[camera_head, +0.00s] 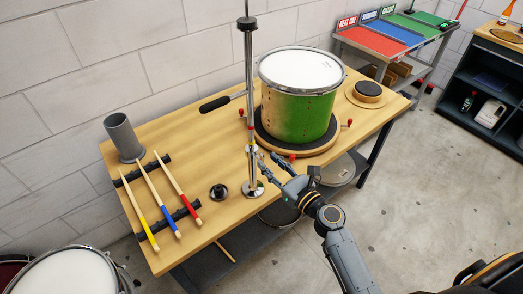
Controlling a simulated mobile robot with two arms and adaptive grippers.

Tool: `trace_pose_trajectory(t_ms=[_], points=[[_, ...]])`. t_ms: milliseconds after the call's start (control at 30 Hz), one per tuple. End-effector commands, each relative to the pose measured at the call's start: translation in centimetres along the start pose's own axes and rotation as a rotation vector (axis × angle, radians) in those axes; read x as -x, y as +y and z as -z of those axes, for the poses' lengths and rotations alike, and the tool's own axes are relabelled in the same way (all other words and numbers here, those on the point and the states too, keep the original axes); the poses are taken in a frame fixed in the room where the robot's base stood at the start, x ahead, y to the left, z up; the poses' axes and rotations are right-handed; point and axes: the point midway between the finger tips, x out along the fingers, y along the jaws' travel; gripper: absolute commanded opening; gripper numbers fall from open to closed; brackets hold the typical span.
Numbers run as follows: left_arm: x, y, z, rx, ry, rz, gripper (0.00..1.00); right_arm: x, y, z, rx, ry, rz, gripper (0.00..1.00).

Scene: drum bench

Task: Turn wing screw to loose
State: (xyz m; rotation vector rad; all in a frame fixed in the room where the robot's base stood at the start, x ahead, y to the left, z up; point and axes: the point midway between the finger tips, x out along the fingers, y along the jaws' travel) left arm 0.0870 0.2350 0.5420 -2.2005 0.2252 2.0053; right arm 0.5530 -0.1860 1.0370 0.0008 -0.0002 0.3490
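An upright chrome post (249,80) stands on the bench in a round metal base (253,189). A small clamp with red ends (243,113) sits on it beside the drum, with a black handle (215,104) reaching left. A silver collar (251,149) is lower on the post; I cannot tell for sure which part is the wing screw. My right gripper (266,160) comes in from the lower right. Its fingers look spread, with the tips close to the post's lower part; contact is unclear. My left gripper is out of view.
A green drum (301,92) stands on a round black-topped base with red-tipped knobs, right of the post. Drumsticks (162,203) lie on black racks at left near a grey cup (123,136). A small black disc (218,192) sits left of the post's base.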

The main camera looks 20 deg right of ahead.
Motion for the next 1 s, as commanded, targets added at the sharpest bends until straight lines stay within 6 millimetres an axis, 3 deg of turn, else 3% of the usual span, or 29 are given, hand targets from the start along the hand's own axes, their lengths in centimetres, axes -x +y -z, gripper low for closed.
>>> trace_pose_trajectory(t_ms=[100, 300, 667, 833, 1000], points=[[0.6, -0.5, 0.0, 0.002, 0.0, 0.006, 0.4, -2.2, -0.1, -0.2, 0.0, -0.001, 0.001, 0.33], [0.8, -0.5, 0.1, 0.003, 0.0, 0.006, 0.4, -4.3, 0.0, 0.0, 0.0, 0.001, 0.001, 0.33], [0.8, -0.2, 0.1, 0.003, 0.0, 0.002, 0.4, -4.7, 0.0, 0.1, 0.002, 0.001, 0.001, 0.33], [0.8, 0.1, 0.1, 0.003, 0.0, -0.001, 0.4, -4.7, 0.0, 0.1, 0.002, 0.001, 0.001, 0.0], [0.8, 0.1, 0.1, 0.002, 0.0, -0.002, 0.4, -4.7, 0.0, 0.1, 0.002, 0.001, 0.001, 0.0]])
